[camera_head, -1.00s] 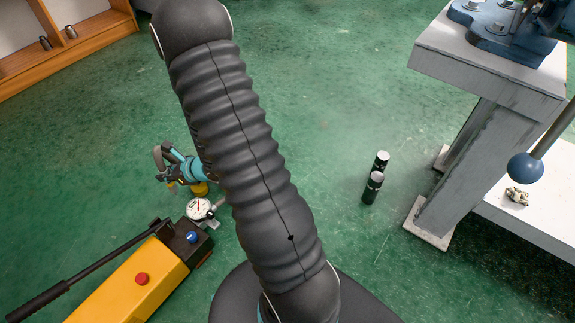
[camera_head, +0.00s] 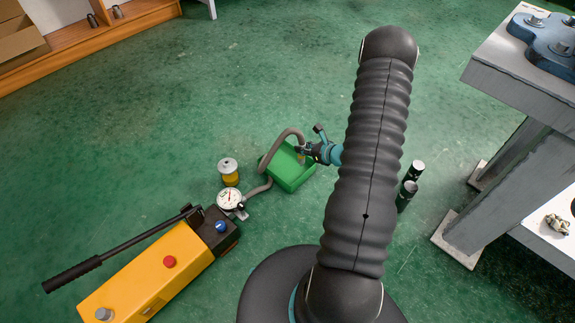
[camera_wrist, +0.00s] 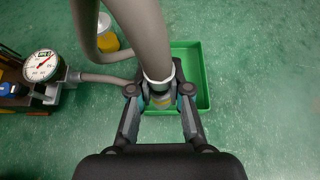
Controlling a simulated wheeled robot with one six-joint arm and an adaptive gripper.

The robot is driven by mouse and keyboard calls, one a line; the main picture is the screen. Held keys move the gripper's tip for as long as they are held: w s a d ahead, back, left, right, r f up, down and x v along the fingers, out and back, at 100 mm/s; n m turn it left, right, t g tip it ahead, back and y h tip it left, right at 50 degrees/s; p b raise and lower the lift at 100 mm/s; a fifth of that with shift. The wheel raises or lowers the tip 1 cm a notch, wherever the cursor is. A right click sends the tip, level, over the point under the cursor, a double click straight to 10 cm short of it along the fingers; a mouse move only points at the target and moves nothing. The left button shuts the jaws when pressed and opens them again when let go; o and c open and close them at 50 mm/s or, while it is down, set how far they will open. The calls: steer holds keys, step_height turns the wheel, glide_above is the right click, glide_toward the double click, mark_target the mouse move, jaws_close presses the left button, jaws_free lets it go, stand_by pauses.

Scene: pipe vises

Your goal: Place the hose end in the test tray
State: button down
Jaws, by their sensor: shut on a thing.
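The green test tray (camera_head: 294,172) lies on the floor right of the pump's gauge. My gripper (camera_head: 303,149) is at the tray's upper right side in the head view, with the hose end in it. In the wrist view my gripper (camera_wrist: 161,97) is shut on the hose end, and the tray (camera_wrist: 206,80) shows behind and below it. The grey hose (camera_head: 268,160) loops from the gauge fitting over the tray to my gripper. In the wrist view the hose (camera_wrist: 148,40) hides part of the tray. The height of the hose end above the tray floor is hard to tell.
The yellow hand pump (camera_head: 150,277) with a gauge (camera_head: 230,199) stands at lower left. A yellow cylinder with a metal top (camera_head: 229,172) stands between pump and tray. Black cans (camera_head: 407,192) stand right of my arm, near a grey workbench (camera_head: 500,170). A wooden shelf is at upper left.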

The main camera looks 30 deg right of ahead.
steer(key=shift+d+f, duration=0.6)
steer(key=w+a+f, duration=0.5)
steer(key=w+f, duration=0.4)
steer(key=f, duration=0.1)
steer(key=shift+w+f, duration=0.3)
steer(key=shift+w, duration=0.1)
steer(key=shift+f+b, duration=0.2)
steer(key=shift+b, duration=0.25)
steer(key=c, duration=1.1)
jaws_free()
